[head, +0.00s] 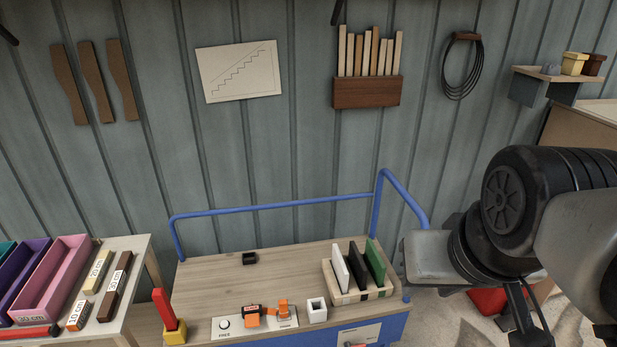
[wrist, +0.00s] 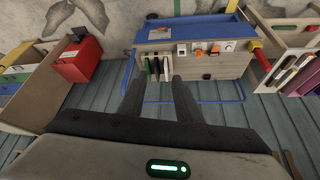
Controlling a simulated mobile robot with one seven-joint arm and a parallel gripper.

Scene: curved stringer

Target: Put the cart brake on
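The cart (head: 215,275) has a wooden top and a blue rail. On its front edge is a white plate (head: 267,325) marked FREE at the left; the right label is too small to read. On the plate are a black-and-white knob (head: 224,323), an orange block with a black part (head: 252,316) and a second orange piece (head: 284,309) by the right label. I cannot tell which of these is the brake. My gripper is open and empty in the wrist view (wrist: 158,85), its fingers apart, pointing toward the cart. In the head view its hand (head: 430,257) is right of the cart; the fingers are hidden.
A rack with white, black and green boards (head: 358,294) and a white square cup (head: 317,310) stand on the cart. A red piece on a yellow base (head: 173,330) stands at its left corner. A table with bins (head: 115,325) is left. A red box (wrist: 80,57) is on the floor.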

